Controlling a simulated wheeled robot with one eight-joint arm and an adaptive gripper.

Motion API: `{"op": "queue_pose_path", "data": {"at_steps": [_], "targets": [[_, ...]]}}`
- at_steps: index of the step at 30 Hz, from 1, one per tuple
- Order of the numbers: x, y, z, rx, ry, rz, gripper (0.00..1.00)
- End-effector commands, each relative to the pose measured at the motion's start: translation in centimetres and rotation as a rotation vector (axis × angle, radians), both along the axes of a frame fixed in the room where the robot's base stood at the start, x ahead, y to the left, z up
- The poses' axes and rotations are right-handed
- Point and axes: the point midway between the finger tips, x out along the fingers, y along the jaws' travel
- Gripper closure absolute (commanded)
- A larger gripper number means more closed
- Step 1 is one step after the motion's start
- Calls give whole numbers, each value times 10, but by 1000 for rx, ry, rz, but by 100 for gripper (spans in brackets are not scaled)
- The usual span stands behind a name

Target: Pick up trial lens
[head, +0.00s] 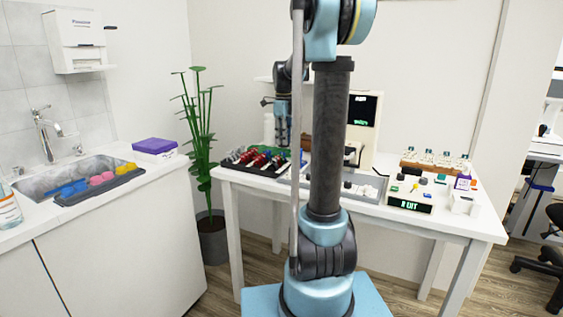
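A black rack (262,171) on the left part of the white table holds several small red, blue and silver pieces (258,158). These look like trial lenses, but they are too small to make out singly. My gripper (283,142) points down over the back right of the rack, behind my arm's column. Its fingertips are close to the rack's pieces, and I cannot tell whether they touch. The fingers look close together, but their gap is too small to read. I see nothing clearly held between them.
A grey tray (367,184) lies mid-table, partly hidden by my arm. A display unit (409,204), a purple-labelled bottle (463,181) and a brown rack (431,167) stand right. A screen device (363,125) stands behind. A plant (199,140) and sink counter (110,240) are left.

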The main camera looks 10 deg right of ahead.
Motion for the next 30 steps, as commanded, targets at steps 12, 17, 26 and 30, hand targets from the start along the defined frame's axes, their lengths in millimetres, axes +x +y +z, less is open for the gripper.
{"op": "queue_pose_path", "data": {"at_steps": [12,17,26,30], "targets": [[-1,2,-32,0,0,1,82],[-1,4,-53,0,0,0,82],[-2,4,-68,0,0,1,82],[-2,4,-68,0,0,1,82]]}}
